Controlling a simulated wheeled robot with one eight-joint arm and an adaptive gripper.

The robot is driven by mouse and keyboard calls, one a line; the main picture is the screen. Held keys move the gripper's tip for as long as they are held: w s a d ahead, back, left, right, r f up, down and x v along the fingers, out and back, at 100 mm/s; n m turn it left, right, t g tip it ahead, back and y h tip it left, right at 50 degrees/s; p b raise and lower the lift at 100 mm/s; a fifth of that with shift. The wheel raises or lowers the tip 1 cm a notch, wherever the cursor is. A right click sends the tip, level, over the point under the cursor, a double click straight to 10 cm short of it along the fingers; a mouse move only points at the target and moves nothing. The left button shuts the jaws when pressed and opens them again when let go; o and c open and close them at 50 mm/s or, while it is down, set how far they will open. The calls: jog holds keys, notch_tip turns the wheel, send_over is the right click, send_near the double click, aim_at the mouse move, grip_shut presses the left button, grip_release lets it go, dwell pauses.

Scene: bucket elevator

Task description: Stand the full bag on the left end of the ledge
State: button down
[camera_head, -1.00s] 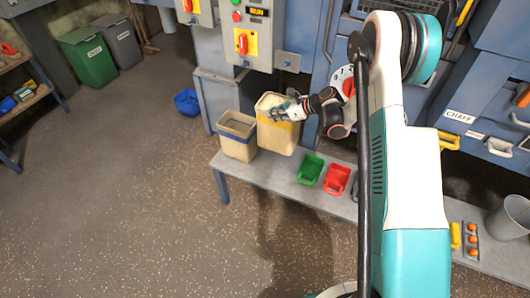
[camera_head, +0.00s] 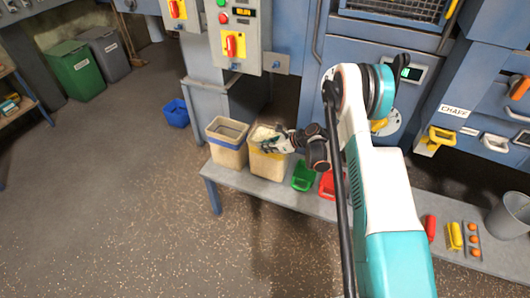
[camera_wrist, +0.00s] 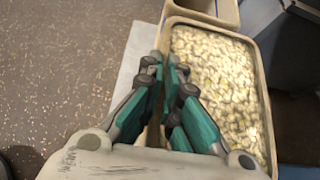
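The full bag (camera_head: 268,165) is tan with a yellow band and is filled near its brim with pale pieces. It is upright at the ledge, just right of a second bag; its base appears to rest on the ledge. In the wrist view the full bag (camera_wrist: 215,85) shows its contents from above. My gripper (camera_head: 268,143) is at its top edge; in the wrist view the fingers (camera_wrist: 165,65) are closed together over the near rim. The grey ledge (camera_head: 232,180) has its left end under the second bag.
The second bag (camera_head: 227,143), with a blue band, occupies the ledge's left end. Green (camera_head: 304,176) and red (camera_head: 326,186) scoops lie to the right. A blue bin (camera_head: 176,113) stands on the floor to the left. A control box (camera_head: 236,35) hangs above the bags.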

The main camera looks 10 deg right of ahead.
jog(key=shift+f, duration=1.15)
jog(key=c, duration=1.8)
grip_release()
jog(key=p+v, duration=0.3)
jog(key=v, duration=0.9)
